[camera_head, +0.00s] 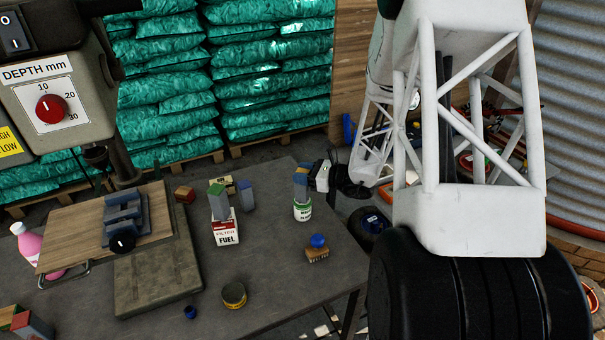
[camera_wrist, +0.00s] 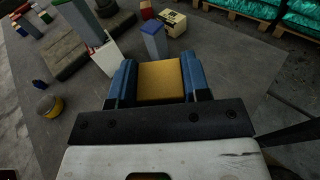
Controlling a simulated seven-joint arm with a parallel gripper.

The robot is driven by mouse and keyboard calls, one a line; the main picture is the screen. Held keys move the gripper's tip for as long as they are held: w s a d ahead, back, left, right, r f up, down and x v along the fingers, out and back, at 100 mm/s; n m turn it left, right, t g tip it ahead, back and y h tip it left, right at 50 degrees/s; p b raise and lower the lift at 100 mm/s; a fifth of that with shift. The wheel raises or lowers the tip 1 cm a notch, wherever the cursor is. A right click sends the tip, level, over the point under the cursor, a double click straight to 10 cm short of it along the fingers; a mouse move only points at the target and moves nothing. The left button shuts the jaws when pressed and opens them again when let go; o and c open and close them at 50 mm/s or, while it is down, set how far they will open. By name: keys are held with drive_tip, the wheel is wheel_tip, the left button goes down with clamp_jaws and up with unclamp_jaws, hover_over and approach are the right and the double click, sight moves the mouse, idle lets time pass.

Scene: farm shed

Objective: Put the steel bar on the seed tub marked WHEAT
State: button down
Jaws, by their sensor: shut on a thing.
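My gripper (camera_head: 301,178) is above the right part of the workbench, its blue fingers shut on a bar with a yellow end (camera_wrist: 160,80). In the head view the bar is upright, directly over a small white tub with a green label (camera_head: 303,212). I cannot tell whether its foot touches the lid, and the label is too small to read surely. The tub is hidden in the wrist view. A grey bar with a green end (camera_head: 218,203) stands on the FUEL filter box (camera_head: 227,232). A grey bar with a blue end (camera_head: 246,196) stands beside it.
On the bench (camera_head: 275,275) are a blue-knobbed brush (camera_head: 317,252), a yellow tin (camera_head: 234,295), a small blue piece (camera_head: 190,312), a red-brown block (camera_head: 184,194) and a drill vise (camera_head: 123,225). The bench front centre is mostly clear.

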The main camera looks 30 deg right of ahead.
drive_tip(key=shift+f, duration=0.15)
drive_tip(key=c, duration=0.6)
unclamp_jaws()
drive_tip(key=shift+v, duration=6)
drive_tip(key=shift+a+r, duration=0.1)
drive_tip(key=shift+r, duration=0.1)
